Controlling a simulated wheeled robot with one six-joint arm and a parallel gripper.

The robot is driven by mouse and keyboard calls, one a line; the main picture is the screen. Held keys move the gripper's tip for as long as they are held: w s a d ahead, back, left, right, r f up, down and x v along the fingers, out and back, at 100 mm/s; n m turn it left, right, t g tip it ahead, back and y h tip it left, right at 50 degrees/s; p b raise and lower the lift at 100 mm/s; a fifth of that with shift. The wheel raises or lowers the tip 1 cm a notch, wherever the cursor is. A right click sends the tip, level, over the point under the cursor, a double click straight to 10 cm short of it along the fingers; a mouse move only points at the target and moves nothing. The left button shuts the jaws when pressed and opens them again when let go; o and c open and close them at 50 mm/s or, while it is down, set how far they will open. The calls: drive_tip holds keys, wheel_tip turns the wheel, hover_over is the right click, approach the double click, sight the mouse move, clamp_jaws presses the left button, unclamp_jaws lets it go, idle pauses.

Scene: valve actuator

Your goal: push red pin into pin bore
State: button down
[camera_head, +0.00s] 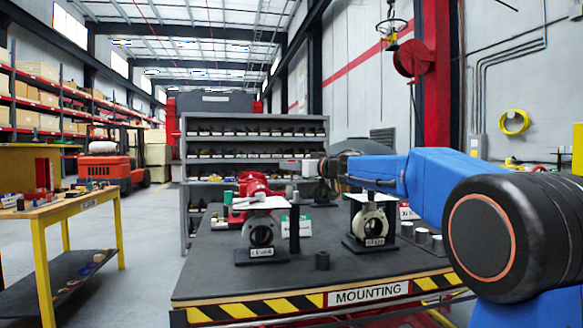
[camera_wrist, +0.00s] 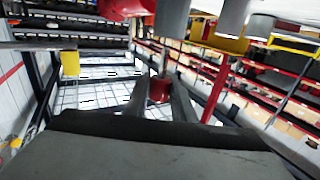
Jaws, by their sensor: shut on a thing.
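My gripper (camera_wrist: 160,97) is shut on a red pin in the wrist view. The red head of the pin (camera_wrist: 160,89) sits between the two dark fingers, and a thin grey shaft points away from them. In the head view my gripper (camera_head: 312,165) is above the mounting table, behind the two valve bodies. The pin is too small to make out clearly there. The left valve body (camera_head: 262,232) and the right valve body (camera_head: 374,222) stand upright on dark bases, with pale plates on top. I cannot make out the pin bore in either view.
A red actuator (camera_head: 252,186) lies behind the left valve body. Grey cylinders (camera_head: 421,236) stand at the right. The table's (camera_head: 225,284) front left is clear. Grey shelving (camera_head: 258,132) stands behind.

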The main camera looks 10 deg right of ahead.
sight(292, 180)
drive_tip(key=shift+f, duration=2.5)
idle(0.8)
drive_tip(key=c, duration=1.4)
unclamp_jaws()
drive_tip(key=v, duration=1.7)
drive_tip(key=shift+s, duration=0.2)
drive_tip(key=shift+d, duration=0.1)
